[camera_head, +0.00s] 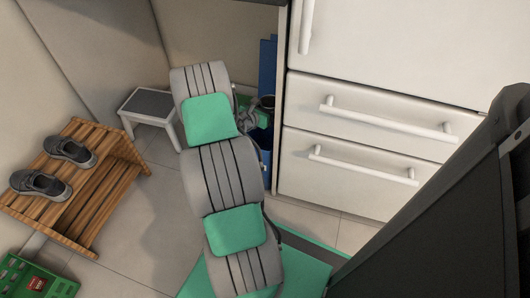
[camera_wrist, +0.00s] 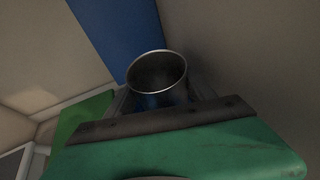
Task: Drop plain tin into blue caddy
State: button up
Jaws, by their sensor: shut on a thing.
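The plain tin (camera_wrist: 157,72) is a grey metal cylinder with an open top, upright or nearly so in the wrist view. My gripper (camera_wrist: 162,95) is shut on it, with a finger on each side. In the head view my gripper (camera_head: 258,112) is beside the cabinet's left side, partly hidden by my arm; the tin's dark rim (camera_head: 267,101) just shows. Blue surfaces, which may be the blue caddy (camera_head: 265,165), show below my gripper. My arm hides most of them, and I cannot tell whether the tin is over an opening.
A tall blue panel (camera_head: 267,65) stands against the white drawer cabinet (camera_head: 365,150), close to my gripper. A small grey-topped stool (camera_head: 150,103) is to the left. A wooden rack (camera_head: 110,190) with dark shoes and a green crate (camera_head: 35,278) stand further left. Floor between is clear.

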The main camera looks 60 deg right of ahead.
jog(key=shift+r, duration=0.1)
jog(key=o, duration=1.4)
jog(key=shift+o, duration=0.2)
jog(key=p+v, duration=0.3)
jog(key=v, duration=0.4)
jog(key=shift+a+r, duration=0.15)
jog(key=shift+a, duration=0.2)
